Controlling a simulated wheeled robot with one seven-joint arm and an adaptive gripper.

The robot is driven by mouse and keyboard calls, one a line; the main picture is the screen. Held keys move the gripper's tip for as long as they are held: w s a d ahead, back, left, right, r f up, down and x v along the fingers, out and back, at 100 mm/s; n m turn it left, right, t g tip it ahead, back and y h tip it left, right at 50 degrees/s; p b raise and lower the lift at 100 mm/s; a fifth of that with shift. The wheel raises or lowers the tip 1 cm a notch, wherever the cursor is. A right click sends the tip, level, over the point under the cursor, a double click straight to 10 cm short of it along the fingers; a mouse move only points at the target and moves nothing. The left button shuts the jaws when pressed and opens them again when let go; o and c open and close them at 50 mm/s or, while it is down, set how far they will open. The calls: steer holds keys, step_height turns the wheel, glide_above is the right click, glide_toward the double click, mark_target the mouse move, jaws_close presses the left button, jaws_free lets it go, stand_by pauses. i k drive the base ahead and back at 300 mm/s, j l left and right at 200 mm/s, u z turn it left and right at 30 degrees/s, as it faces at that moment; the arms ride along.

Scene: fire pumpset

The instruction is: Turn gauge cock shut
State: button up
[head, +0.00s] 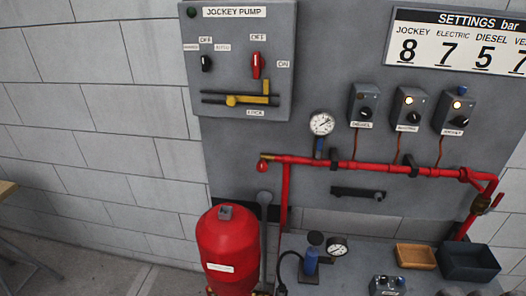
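A round white-faced pressure gauge (322,123) stands above the red pipe on the grey panel. A small blue fitting (319,148) sits between this gauge and the pipe; it looks like the gauge cock. Its handle is too small to make out, so I cannot tell whether it is open or shut. My gripper is not in view.
The red pipe (340,164) runs across the panel and bends down at right. A red tank (226,248) stands at lower left. A second gauge (337,246), a blue cylinder (310,262), a tan tray (415,257) and a dark bin (468,262) are below the panel.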

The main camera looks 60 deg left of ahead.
mark_target(320, 140)
steer(key=j+u, duration=0.15)
steer(key=u, duration=0.25)
steer(key=j+u, duration=0.15)
steer(key=u, duration=0.3)
steer(key=j+u, duration=0.15)
steer(key=u, duration=0.25)
steer(key=i+j+u, duration=0.1)
steer(key=u, duration=0.3)
steer(key=i+z, duration=0.25)
steer(key=z, duration=0.25)
steer(key=i+j, duration=0.05)
